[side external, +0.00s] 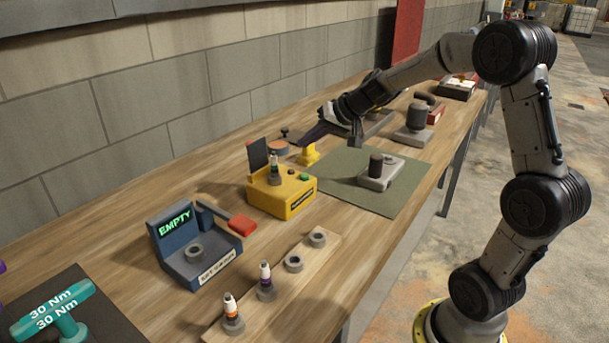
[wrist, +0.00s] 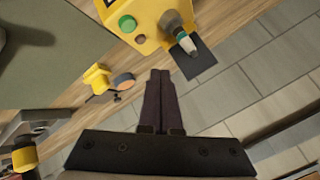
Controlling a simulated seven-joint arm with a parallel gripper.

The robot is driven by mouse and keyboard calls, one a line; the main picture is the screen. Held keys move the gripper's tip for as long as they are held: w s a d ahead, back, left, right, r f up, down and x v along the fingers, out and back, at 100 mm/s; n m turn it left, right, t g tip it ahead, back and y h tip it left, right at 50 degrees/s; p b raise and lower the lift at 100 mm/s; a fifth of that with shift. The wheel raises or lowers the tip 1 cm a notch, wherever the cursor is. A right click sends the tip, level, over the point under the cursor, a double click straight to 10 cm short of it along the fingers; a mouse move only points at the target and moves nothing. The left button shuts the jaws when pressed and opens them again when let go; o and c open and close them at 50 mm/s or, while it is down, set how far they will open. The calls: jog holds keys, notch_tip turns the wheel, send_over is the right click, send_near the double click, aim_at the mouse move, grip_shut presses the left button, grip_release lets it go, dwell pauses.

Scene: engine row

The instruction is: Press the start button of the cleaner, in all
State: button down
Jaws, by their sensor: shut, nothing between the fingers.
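The cleaner appears to be the yellow box (side external: 295,205) in the middle of the bench; its front label is too small to read. A green button (side external: 304,177) is on its top, with a smaller dark brownish button beside it. A plug (side external: 274,163) stands upright in its socket, in front of a dark raised flap (side external: 257,153). The wrist view shows the yellow box (wrist: 150,30) at the top, with the green button (wrist: 127,24), brownish button (wrist: 140,39) and plug (wrist: 186,50). My gripper (side external: 310,137) is shut and empty, above and behind the box, apart from it; its fingertips (wrist: 160,72) point toward it.
A blue tester (side external: 180,240) reading "EMPTY" stands nearer the camera, with a red paddle (side external: 242,225). A wooden rack (side external: 270,290) holds two plugs. A yellow item (side external: 308,154) stands behind the cleaner. A grey engine part (side external: 381,172) sits on a green mat (side external: 400,205). The wall borders the bench.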

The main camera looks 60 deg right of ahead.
aim_at(300, 174)
jog(key=shift+f, duration=3.2)
jog(key=shift+f, duration=0.1)
jog(key=shift+f, duration=0.3)
jog(key=shift+f, duration=0.5)
dwell(0.3)
jog(key=shift+r, duration=0.9)
jog(key=shift+r, duration=2.5)
